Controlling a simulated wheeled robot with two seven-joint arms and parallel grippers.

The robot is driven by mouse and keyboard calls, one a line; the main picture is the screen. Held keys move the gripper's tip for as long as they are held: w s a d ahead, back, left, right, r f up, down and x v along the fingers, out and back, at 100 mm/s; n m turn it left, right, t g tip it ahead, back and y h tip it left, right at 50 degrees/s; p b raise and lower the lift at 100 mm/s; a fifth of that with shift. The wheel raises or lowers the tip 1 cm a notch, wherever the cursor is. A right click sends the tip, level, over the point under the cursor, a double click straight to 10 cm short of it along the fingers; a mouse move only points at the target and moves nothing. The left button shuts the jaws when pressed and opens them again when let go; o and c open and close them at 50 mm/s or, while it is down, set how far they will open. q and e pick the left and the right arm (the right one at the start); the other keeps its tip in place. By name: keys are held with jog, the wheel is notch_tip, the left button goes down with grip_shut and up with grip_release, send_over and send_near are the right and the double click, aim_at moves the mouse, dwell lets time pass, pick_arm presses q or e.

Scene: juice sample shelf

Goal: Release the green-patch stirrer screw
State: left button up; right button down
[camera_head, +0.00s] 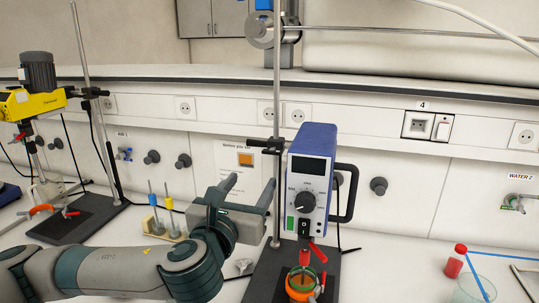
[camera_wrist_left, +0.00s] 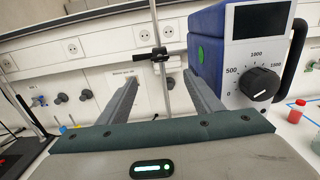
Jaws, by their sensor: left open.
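The blue overhead stirrer (camera_head: 313,150) is clamped to a metal stand rod (camera_head: 277,90) in the head view. A green patch (camera_wrist_left: 201,55) shows on its side in the wrist view. A black clamp with a screw (camera_head: 268,146) sits on the rod beside the stirrer; this clamp also shows in the wrist view (camera_wrist_left: 158,54). My left gripper (camera_head: 248,188) is open and empty, in front of the rod and below the clamp's height in the picture. In the wrist view its fingers (camera_wrist_left: 160,82) point toward the rod and clamp, apart from them. My right gripper is not in view.
An orange-rimmed beaker (camera_head: 301,284) stands under the stirrer on a dark base plate. A yellow stirrer (camera_head: 36,102) on another stand is at the left. A small rack with coloured pieces (camera_head: 165,226) stands behind my arm. A red bottle (camera_head: 456,262) and glass beaker (camera_head: 474,290) are at right.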

aim_at(271, 154)
pick_arm(q)
jog(key=p+x, duration=0.5)
jog(key=x, duration=0.9)
jog(key=shift+w+r, duration=0.1)
jog(key=shift+w, duration=0.05)
jog(key=shift+x, duration=0.8)
jog(key=shift+c, duration=0.3)
jog(key=c, duration=1)
